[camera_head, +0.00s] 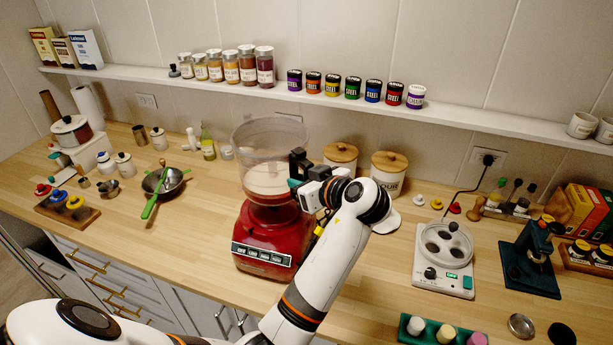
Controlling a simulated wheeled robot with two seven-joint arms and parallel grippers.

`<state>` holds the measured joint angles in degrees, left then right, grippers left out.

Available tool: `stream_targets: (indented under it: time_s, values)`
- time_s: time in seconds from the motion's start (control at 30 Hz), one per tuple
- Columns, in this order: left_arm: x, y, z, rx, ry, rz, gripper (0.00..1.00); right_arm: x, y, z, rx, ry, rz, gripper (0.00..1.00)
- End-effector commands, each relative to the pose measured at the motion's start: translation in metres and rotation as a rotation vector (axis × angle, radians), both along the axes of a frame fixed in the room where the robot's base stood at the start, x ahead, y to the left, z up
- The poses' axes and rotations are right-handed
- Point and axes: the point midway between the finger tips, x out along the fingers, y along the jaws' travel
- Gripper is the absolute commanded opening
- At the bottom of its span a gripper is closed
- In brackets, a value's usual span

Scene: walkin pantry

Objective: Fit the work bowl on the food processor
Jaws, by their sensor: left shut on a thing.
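The food processor's red base (268,237) stands on the wooden counter in the middle of the head view, its row of buttons facing front. The clear work bowl (262,140) is upright right above the base. Its bottom overlaps the top of the base in the picture, and I cannot tell whether they touch or a small gap is left. My left gripper (297,172) is shut on the work bowl at its right side, and the fingers and my wrist hide that side and part of the base's right edge. My right gripper is not in view.
Two lidded canisters (389,176) stand behind and right of the processor. A wall shelf (350,104) with jars runs behind.

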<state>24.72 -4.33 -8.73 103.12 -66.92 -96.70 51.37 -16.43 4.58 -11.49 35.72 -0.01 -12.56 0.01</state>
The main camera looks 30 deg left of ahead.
Motion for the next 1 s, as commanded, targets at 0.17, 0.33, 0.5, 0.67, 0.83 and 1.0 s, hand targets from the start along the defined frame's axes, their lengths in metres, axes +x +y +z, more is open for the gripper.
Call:
stream_targets:
  time_s: [0.17,0.33,0.5,0.67,0.83,1.0]
  values:
    - [0.000,0.000,0.002,0.004,-0.005,-0.001,0.00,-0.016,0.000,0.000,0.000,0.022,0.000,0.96]
    - [0.000,-0.001,0.001,0.005,-0.007,0.005,0.00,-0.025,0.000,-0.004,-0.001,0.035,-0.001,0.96]
    - [0.000,-0.001,-0.006,0.006,-0.007,0.008,0.00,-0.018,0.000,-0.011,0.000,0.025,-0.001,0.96]
    - [0.000,-0.001,-0.020,0.005,-0.006,0.008,0.00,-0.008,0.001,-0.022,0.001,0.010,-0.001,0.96]
    - [0.000,-0.001,-0.036,0.006,-0.007,0.008,0.00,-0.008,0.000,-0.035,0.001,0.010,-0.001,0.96]
    - [0.000,-0.001,-0.049,0.006,-0.007,0.008,0.00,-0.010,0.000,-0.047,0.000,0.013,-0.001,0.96]
